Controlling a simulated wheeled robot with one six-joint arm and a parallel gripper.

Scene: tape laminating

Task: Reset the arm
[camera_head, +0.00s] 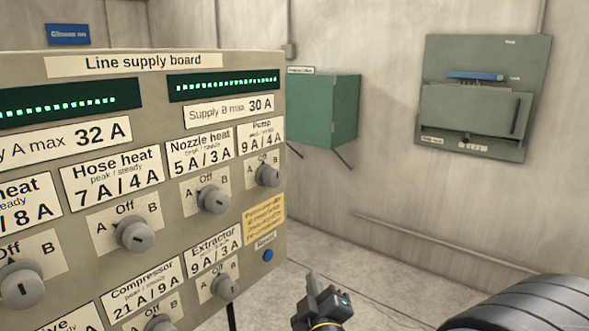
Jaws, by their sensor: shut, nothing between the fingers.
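My gripper (311,283) shows at the bottom, right of centre, pointing up. It is shut and holds nothing. It is apart from the line supply board (230,122), which fills the left side. The board carries several grey rotary knobs, among them the pump knob (268,174), the nozzle heat knob (214,199), the hose heat knob (136,234) and the extractor knob (225,286). A blue button (267,255) sits at the board's lower right, just up and left of my gripper in the picture. The rest of my arm is mostly out of view.
A green box (323,110) is mounted on the back wall. A grey wall panel (476,100) with a blue item (477,76) hangs at the right. A dark ribbed cylinder (535,305) stands at the lower right. Floor shows between it and the board.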

